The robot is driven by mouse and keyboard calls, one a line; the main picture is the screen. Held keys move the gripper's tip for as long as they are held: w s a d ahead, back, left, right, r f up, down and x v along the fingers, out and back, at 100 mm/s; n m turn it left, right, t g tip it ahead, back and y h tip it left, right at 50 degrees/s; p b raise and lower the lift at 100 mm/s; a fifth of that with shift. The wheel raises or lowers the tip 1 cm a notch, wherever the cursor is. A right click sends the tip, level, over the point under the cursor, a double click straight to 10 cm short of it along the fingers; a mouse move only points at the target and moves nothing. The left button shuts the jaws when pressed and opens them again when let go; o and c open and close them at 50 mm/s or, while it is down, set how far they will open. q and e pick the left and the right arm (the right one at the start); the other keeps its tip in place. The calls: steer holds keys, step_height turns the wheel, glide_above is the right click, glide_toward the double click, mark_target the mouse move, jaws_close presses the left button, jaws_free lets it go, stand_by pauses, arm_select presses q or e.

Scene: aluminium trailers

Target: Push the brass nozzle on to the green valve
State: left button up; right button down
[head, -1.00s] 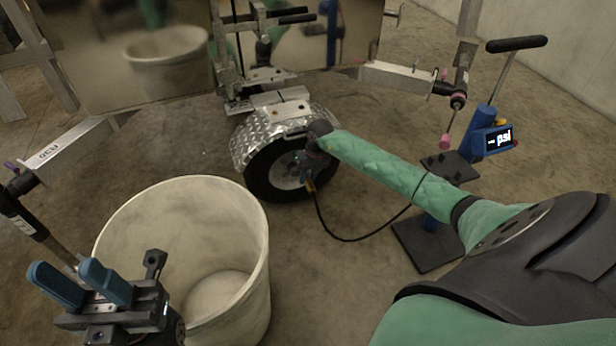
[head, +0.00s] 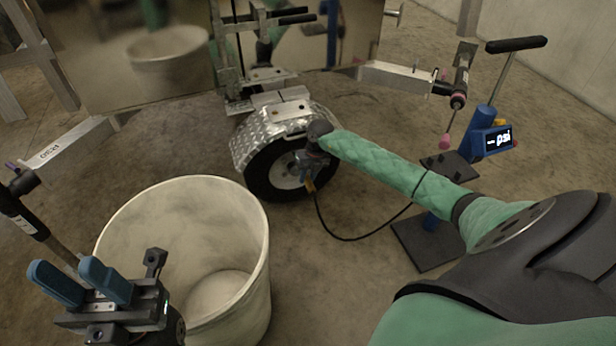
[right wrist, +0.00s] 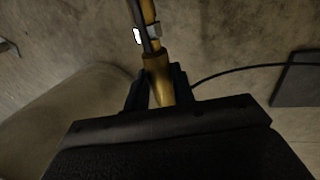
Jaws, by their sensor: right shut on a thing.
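The brass nozzle (right wrist: 157,78) is held between the two dark fingers of my right gripper (right wrist: 158,92) in the right wrist view. It points up the picture, with a metal fitting at its upper part. In the head view my right gripper (head: 312,160) is in front of the wheel (head: 270,172), beside its pale hub. A small brass-coloured part of the nozzle (head: 310,185) shows below it. I cannot make out the green valve; whether the nozzle touches it cannot be told. My left gripper (head: 82,272), with blue fingers apart, is empty above the bin's left side.
A large pale bin (head: 255,255) stands at the front left. A black hose (head: 345,238) runs from the nozzle toward the blue pump (head: 480,120) with a psi display. The trailer's diamond-plate fender (head: 255,130) covers the wheel top. Bare floor lies between bin and pump.

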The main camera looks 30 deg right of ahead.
steer(key=shift+w+d, duration=0.25)
steer(key=shift+w, duration=0.75)
steer(key=shift+w+d+r, duration=0.1)
steer(key=shift+w+d, duration=0.05)
steer(key=shift+w+d+r+b, duration=0.3)
steer(key=shift+w+d+r, duration=0.05)
steer(key=shift+w+r, duration=0.1)
stand_by(0.3)
steer(key=shift+s+a, duration=0.1)
steer(key=shift+s, duration=0.05)
steer(key=shift+s+a+f+p, duration=0.15)
steer(key=shift+s+p, duration=0.05)
steer(key=shift+p, duration=0.4)
steer(key=shift+s+a+f, duration=0.2)
steer(key=shift+a+f, duration=0.05)
steer(key=shift+s+f, duration=0.25)
stand_by(0.5)
steer(key=shift+p, duration=0.7)
stand_by(0.7)
